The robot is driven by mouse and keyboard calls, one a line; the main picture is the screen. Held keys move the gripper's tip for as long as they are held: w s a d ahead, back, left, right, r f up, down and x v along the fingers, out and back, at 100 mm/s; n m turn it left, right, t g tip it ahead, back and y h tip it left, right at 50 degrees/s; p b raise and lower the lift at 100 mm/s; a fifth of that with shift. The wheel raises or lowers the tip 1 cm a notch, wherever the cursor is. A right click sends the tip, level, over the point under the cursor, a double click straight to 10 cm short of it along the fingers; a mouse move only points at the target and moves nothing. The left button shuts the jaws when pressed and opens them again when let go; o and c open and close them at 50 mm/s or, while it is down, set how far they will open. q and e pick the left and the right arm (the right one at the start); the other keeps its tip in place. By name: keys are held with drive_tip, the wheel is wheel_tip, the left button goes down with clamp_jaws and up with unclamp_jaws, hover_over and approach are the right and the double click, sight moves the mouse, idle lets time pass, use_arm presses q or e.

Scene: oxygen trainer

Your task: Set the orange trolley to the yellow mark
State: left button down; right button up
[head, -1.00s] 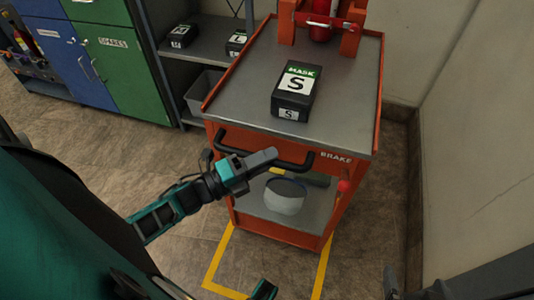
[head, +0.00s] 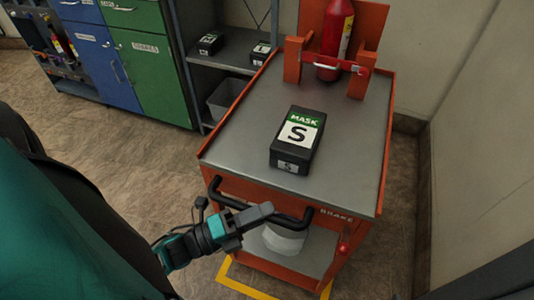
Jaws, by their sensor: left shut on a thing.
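The orange trolley (head: 384,150) stands in front of me with a grey top and a black push handle (head: 288,220) on its near side. My left gripper (head: 262,213) is shut on that handle. The yellow mark (head: 240,287) is a floor outline. Its near line and parts of its sides show just in front of the trolley's base, and the trolley hides the rest. A narrow strip of floor shows between the base and the near line. A red knob (head: 343,249) sits below the word BRAKE. My right gripper is not in view.
A black mask box (head: 297,142) marked S lies on the trolley top, and a red cylinder (head: 336,42) stands in a bracket behind it. A pale round object (head: 284,240) sits on the lower shelf. Grey shelving (head: 226,66) and a wall (head: 480,130) flank the trolley.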

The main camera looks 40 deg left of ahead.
use_arm(q)
drive_tip(key=shift+s+d, duration=0.25)
drive_tip(key=shift+s, duration=1.25)
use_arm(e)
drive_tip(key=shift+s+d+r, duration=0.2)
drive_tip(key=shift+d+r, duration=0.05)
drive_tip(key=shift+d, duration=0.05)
use_arm(q)
drive_tip(key=shift+d, duration=0.1)
drive_tip(key=c, duration=1)
unclamp_jaws()
drive_tip(key=shift+c, duration=0.2)
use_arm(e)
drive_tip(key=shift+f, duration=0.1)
use_arm(q)
drive_tip(key=v, duration=1.3)
drive_tip(key=shift+b, duration=0.4)
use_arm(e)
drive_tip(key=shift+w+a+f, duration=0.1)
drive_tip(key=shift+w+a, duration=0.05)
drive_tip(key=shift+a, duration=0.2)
